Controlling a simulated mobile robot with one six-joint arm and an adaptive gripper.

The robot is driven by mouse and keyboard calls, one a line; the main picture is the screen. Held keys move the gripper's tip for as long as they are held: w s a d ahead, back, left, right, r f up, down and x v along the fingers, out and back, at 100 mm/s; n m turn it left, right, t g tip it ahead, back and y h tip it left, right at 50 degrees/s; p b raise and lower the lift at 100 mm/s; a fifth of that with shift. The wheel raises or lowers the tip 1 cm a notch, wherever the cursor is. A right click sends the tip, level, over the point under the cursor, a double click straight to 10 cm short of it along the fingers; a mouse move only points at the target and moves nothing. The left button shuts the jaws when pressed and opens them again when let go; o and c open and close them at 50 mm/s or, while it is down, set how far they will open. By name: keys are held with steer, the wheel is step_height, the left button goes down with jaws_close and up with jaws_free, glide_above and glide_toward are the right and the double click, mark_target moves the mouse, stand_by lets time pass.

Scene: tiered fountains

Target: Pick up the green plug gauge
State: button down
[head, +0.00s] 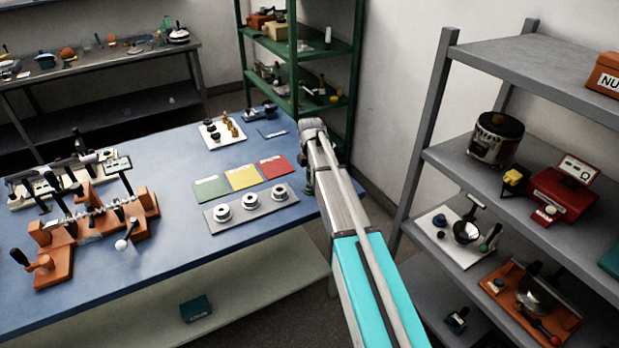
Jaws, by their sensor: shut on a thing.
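My arm reaches from the bottom right to the right edge of the blue table. My gripper (308,187) shows only as a small dark part beside the arm, over the table's right edge. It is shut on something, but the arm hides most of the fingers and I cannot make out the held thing. I cannot pick out a green plug gauge anywhere in this view. A green card (211,190), a yellow card (244,177) and a red card (275,167) lie side by side on the table, left of my gripper.
A grey plate (239,224) with three metal rings lies in front of the cards. A white tray (211,143) holds small brass and black parts. Orange and white fixtures (92,222) fill the table's left. A loaded grey shelf (455,160) stands right; a green rack (330,48) stands behind.

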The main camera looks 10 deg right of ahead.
steer(key=shift+r+p, duration=0.6)
steer(key=shift+r, duration=0.15)
steer(key=s+r+p, duration=1)
steer(key=s+r, duration=0.1)
steer(key=s, duration=0.3)
steer(key=shift+d+p, duration=0.4)
steer(key=shift+d, duration=0.1)
